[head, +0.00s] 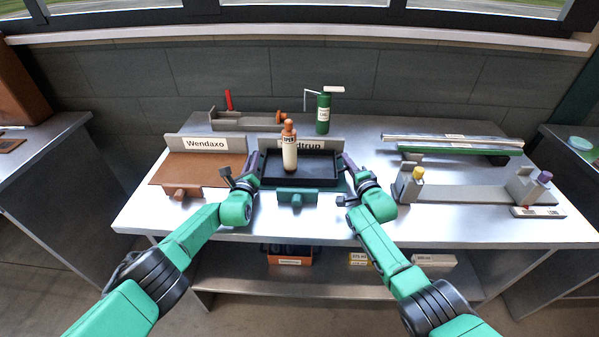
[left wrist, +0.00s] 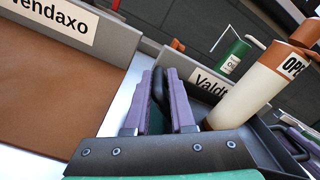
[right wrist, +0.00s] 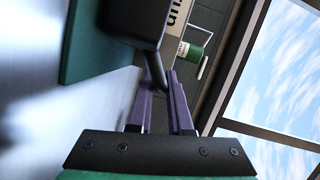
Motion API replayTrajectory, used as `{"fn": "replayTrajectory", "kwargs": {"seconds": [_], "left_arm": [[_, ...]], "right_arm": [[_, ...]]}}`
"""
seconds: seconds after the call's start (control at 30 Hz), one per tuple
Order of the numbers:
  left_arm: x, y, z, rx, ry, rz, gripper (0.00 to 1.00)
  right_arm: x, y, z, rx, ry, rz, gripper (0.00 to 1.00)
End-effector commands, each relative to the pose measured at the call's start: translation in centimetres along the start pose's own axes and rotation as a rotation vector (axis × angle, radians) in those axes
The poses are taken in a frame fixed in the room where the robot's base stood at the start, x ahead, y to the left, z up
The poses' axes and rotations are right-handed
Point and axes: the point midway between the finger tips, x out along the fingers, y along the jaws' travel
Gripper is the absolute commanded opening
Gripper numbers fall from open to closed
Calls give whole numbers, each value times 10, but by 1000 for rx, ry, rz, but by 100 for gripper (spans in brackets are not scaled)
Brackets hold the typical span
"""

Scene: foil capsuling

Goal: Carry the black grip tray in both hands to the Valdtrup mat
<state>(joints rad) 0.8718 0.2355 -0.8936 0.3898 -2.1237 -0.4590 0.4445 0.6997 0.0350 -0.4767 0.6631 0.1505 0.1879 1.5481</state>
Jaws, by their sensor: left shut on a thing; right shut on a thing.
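The black grip tray (head: 322,170) is between my two grippers, in front of the Valdtrup sign (head: 308,145), which it and the bottle partly hide. A cream bottle (head: 290,157) with a brown top and an "OPEN" label stands upright in the tray's left part. My left gripper (head: 253,164) is shut on the tray's left handle (left wrist: 157,88). My right gripper (head: 347,165) is shut on the right handle; the tray's end (right wrist: 135,20) shows in the right wrist view. The green Valdtrup mat (right wrist: 88,45) is mostly hidden by the tray; I cannot tell whether they touch.
The brown Wendaxo mat (head: 190,169) lies just left of the tray. A green block (head: 297,197) is at the front. A green canister (head: 323,114) stands behind. A grey fixture (head: 460,195) with yellow and purple knobs is to the right. Bare bench lies between.

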Motion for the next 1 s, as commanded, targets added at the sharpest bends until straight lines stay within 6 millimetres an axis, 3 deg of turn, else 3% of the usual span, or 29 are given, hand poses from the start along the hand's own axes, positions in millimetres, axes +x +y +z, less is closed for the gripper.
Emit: {"fn": "replayTrajectory", "kwargs": {"seconds": [0.03,0.1,0.7,0.87,1.0], "left_arm": [[0,-5,-5,3,5,-10,26],[0,-4,-4,2,5,-9,52],[0,-3,1,-3,0,-2,52],[0,-13,19,-3,-2,-3,52],[0,-34,47,-10,0,-5,52]], "right_arm": [[1,-2,5,1,-6,-7,21],[1,-2,4,1,-6,-7,48],[0,0,2,1,-2,-1,48],[0,0,1,1,-2,-1,48],[0,1,1,1,-2,-1,48]]}}
